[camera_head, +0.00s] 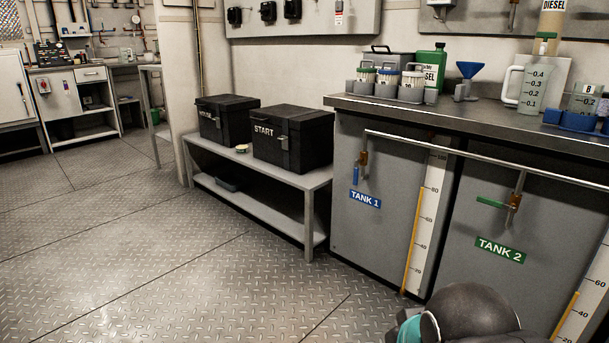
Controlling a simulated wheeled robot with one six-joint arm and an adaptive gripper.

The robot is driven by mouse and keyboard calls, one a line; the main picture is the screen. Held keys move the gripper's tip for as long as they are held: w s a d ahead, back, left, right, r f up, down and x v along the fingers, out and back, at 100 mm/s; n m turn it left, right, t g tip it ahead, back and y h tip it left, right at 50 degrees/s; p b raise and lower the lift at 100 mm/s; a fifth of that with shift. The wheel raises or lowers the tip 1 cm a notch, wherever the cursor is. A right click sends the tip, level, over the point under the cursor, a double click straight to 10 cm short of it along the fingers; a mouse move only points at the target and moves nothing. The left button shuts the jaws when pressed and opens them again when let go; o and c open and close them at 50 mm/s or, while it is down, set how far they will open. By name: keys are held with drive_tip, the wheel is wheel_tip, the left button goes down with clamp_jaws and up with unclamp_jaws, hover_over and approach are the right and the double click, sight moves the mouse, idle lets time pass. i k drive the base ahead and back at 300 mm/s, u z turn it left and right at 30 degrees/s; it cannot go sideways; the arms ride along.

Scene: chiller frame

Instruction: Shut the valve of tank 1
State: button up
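The tank 1 valve has a blue handle (355,175) that hangs straight down beside a brass body (363,158). It sits on the pipe at the upper left of the grey tank 1 front (385,235), above the blue TANK 1 label (365,199). The tank 2 valve (492,203) has a green handle that points sideways to the left. A dark rounded part of my arm with a teal band shows at the bottom right, in front of the tanks. My gripper's fingers are not in view.
A pipe (450,148) runs along the tank fronts under a worktop (480,122) with bottles, a blue funnel (469,70) and jugs. Two black boxes (292,138) stand on a low bench (318,180) to the left. The floor (170,250) at left is clear.

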sight(356, 169)
drive_tip(key=u, duration=0.15)
drive_tip(key=i, duration=1.15)
drive_tip(key=z, duration=0.5)
